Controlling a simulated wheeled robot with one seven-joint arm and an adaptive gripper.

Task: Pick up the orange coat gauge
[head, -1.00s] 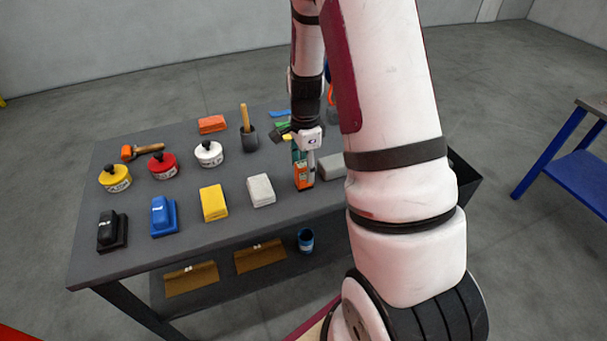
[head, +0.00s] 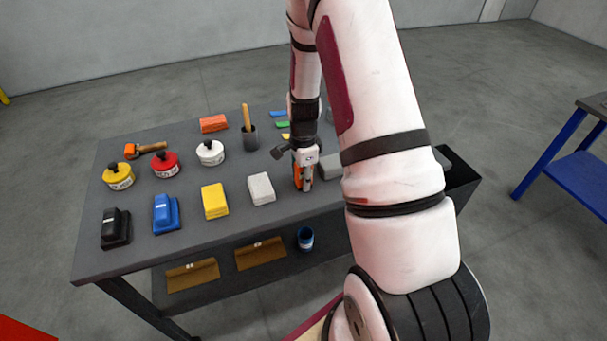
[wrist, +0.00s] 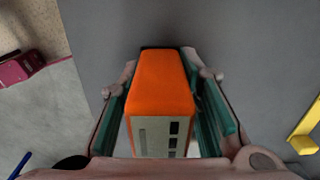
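The orange coat gauge (head: 297,174) stands on the grey table near its front edge, partly covered by my gripper (head: 303,184) in the head view. In the wrist view the gauge (wrist: 162,85) shows its orange top and a pale face with dark marks. My gripper (wrist: 165,120) points down over it, with one green-padded finger on each side. The fingers look open around the gauge, with narrow gaps at the sides. Whether either pad touches it is hard to tell.
Left of the gauge on the table (head: 110,262) are a grey block (head: 261,189), a yellow block (head: 214,201), and blue and black sanding blocks. A grey block (head: 331,167) sits close on the right.

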